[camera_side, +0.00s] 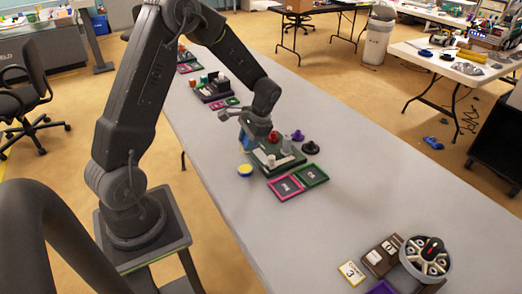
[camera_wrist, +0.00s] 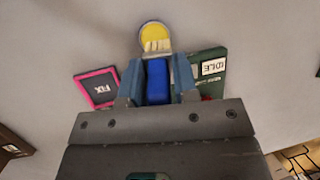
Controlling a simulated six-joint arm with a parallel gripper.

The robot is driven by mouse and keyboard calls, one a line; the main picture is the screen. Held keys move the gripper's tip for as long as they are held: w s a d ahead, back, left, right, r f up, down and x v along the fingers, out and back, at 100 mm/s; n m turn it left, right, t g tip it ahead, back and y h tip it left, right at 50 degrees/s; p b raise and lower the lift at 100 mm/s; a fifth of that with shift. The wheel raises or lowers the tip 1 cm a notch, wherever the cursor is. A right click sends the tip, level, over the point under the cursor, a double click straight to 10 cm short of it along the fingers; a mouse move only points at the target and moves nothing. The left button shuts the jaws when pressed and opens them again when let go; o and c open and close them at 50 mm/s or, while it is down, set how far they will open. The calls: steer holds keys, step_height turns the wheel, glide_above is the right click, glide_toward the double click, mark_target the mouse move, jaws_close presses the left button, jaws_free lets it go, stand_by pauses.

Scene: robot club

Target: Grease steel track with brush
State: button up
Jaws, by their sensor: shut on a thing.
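My gripper (camera_side: 245,128) is shut on a blue-handled brush (camera_wrist: 157,80), seen between the fingers in the wrist view. Its pale bristles point at a yellow round pot with a blue rim (camera_wrist: 155,30). In the side view the pot (camera_side: 245,170) stands on the table left of a green board (camera_side: 268,172). Whether the bristles touch the yellow surface I cannot tell. The board carries a pale strip, which may be the steel track, a red knob (camera_side: 274,136) and a grey upright piece (camera_side: 286,145). In the wrist view the board (camera_wrist: 208,88) is partly hidden by my gripper and bears an IDLE label.
Pink-framed (camera_side: 285,188) and green-framed (camera_side: 312,176) tiles lie in front of the board. Purple (camera_side: 297,135) and black (camera_side: 311,148) knobbed pieces stand to its right. A round segmented device (camera_side: 425,257) stands at the near right. The table between is clear.

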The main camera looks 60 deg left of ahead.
steer(key=shift+f, duration=2.9)
steer(key=shift+f, duration=0.6)
steer(key=shift+r, duration=3.55)
